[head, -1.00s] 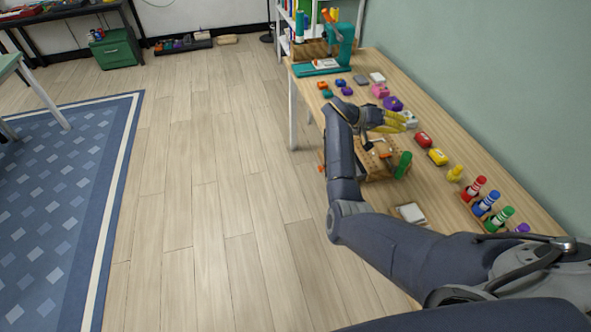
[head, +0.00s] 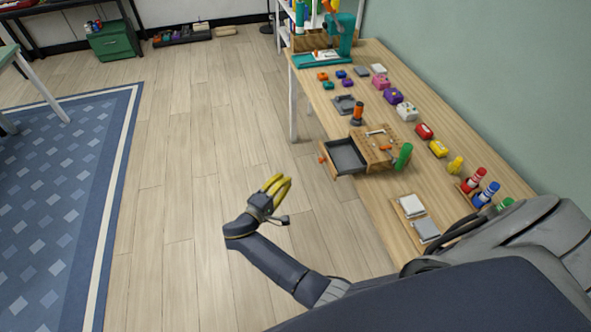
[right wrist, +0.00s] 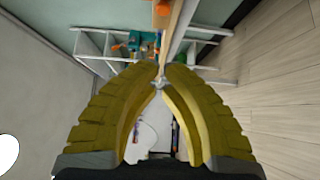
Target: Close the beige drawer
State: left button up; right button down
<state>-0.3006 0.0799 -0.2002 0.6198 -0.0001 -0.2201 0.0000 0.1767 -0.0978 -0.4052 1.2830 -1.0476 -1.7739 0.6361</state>
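The beige wooden drawer (head: 344,171) juts out from its small wooden cabinet (head: 388,158) on the workbench, in the head view. It is pulled open toward the left, past the table's edge, with its grey inside visible and apparently empty. An orange knob (head: 322,160) sits on its front. My right gripper (head: 286,179) is over the floor, below and left of the drawer, apart from it. In the right wrist view its yellow fingers (right wrist: 165,72) curve together with their tips close and nothing held. My left gripper is not in view.
Colored items line the wall side. The floor left of the bench is clear.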

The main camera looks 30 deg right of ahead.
aim_at(344, 156)
jog(key=s+d+x, duration=0.1)
jog(key=s+x, duration=0.1)
jog(key=x, duration=1)
jog(key=shift+s+d, duration=0.25)
jog(key=shift+d, duration=0.1)
jog(key=d, duration=0.2)
jog(key=s+d, duration=0.1)
jog(key=d, duration=0.4)
jog(key=shift+s+d, duration=0.3)
jog(key=shift+d, duration=0.1)
